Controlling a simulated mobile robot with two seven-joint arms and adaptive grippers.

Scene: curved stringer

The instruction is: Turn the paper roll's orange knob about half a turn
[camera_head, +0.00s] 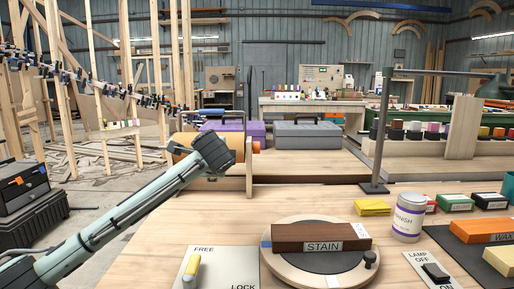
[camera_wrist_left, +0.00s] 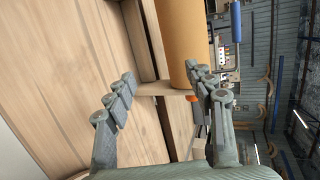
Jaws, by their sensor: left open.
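The paper roll (camera_head: 180,143) lies in a wooden holder at the back of the bench, partly hidden behind my left arm. Its orange knob (camera_head: 256,145) sticks out to the right of the holder's upright board (camera_head: 249,175). In the left wrist view the tan roll (camera_wrist_left: 184,35) runs down from the top, and a small orange part, apparently the knob (camera_wrist_left: 195,103), shows beside the right-hand finger, partly hidden. My left gripper (camera_wrist_left: 163,88) is open with nothing between its fingers. My right gripper is not in view.
A lamp post (camera_head: 379,130) stands right of the knob. Purple (camera_head: 235,128) and grey (camera_head: 307,134) toolboxes sit behind. In front are a turntable with a STAIN block (camera_head: 315,236), a yellow-handled lever (camera_head: 191,268) and a varnish can (camera_head: 408,222).

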